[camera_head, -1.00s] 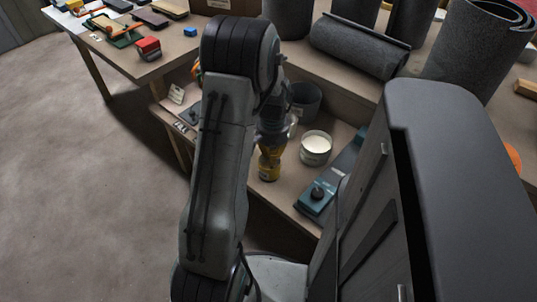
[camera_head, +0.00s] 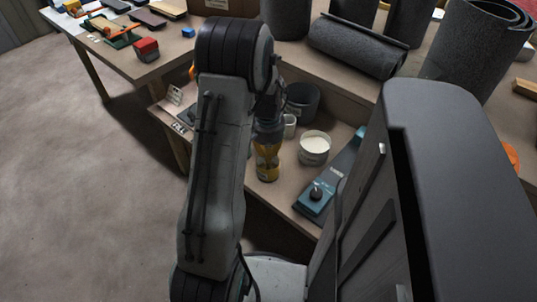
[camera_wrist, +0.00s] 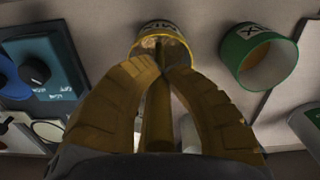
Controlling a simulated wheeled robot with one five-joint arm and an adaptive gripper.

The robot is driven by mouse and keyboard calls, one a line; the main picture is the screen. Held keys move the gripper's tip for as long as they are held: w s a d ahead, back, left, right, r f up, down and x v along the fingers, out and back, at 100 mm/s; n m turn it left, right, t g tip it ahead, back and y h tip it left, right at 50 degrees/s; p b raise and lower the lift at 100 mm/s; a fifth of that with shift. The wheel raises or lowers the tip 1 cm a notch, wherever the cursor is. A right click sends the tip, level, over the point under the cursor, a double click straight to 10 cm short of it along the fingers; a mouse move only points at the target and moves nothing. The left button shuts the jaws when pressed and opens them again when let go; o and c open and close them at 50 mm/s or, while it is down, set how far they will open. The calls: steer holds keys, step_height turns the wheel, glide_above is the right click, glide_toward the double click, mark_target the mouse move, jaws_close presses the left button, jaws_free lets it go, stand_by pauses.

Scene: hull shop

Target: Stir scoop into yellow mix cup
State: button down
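The yellow mix cup (camera_wrist: 165,29) stands upright, with a dark-lettered label, at the top centre of the wrist view. It shows below my gripper in the head view (camera_head: 268,173). My gripper (camera_wrist: 160,64) has its two curved yellowish fingers brought together around a slim yellow-brown stick (camera_wrist: 157,115). The stick runs between the fingers towards the cup's mouth. Its far end is hidden by the fingertips, so I cannot tell how deep it reaches. Some light brown content shows inside the cup. I cannot make out a separate scoop.
A green mix cup (camera_wrist: 228,60) stands right of the yellow cup. A blue device with a black knob (camera_head: 317,192) lies at the shelf's front right. A tub of white material (camera_head: 314,151), a small white cup (camera_head: 290,127) and a dark bucket (camera_head: 302,101) stand close behind.

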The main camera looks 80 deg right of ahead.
steer(key=shift+r+p, duration=2.7)
steer(key=shift+r, duration=0.85)
steer(key=shift+r+p, duration=1.95)
steer(key=shift+r, duration=0.55)
steer(key=shift+w, duration=0.1)
